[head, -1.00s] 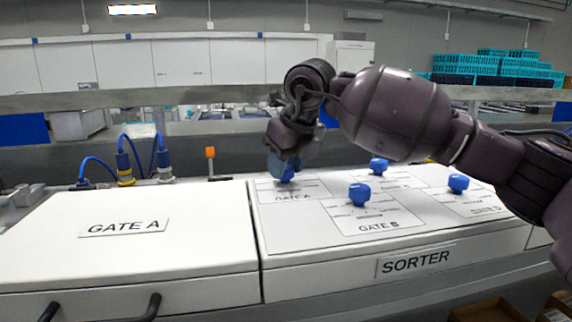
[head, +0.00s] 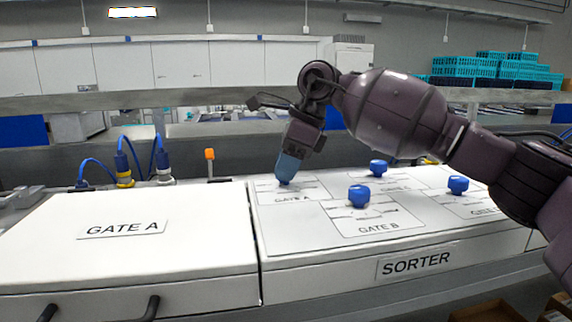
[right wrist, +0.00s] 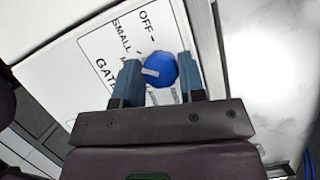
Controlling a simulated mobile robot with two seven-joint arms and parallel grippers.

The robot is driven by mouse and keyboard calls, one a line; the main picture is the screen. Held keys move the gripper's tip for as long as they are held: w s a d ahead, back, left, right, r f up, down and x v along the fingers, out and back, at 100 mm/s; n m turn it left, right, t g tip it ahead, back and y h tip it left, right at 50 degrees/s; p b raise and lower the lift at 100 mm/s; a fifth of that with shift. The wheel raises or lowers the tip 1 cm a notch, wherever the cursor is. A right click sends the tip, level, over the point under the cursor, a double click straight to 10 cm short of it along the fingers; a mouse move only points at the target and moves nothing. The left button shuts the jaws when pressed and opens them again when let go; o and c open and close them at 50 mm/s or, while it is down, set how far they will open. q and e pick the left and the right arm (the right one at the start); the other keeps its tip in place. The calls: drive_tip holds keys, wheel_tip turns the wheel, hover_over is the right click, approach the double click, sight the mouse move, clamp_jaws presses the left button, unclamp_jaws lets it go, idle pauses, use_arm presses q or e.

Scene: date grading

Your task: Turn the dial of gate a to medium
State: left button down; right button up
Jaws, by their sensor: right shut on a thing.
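The dial's white pointer mark points to the left in that view. OFF and SMALL are readable around it; other setting words are partly hidden, so I cannot tell the exact setting. My left gripper is out of view.
The gate B dial (head: 359,196), gate C dial (head: 378,167) and gate D dial (head: 458,184) stand nearby on the sorter panel (head: 290,238). A white box lid marked GATE A (head: 70,255) lies left. An orange-topped post (head: 210,155) and blue cables are behind.

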drive_tip(key=n+g, duration=0.1)
drive_tip(key=n, duration=0.2)
drive_tip(key=n+g, duration=0.1)
drive_tip(key=n, duration=0.2)
drive_tip(key=shift+w+r+h, duration=0.15)
drive_tip(key=shift+h, duration=0.15)
drive_tip(key=shift+n, duration=0.4)
drive_tip(key=o, duration=0.9)
drive_tip(key=shift+g, duration=0.3)
drive_tip(key=v, duration=1)
drive_tip(key=shift+d+r, duration=0.1)
drive_tip(key=shift+r, duration=0.25)
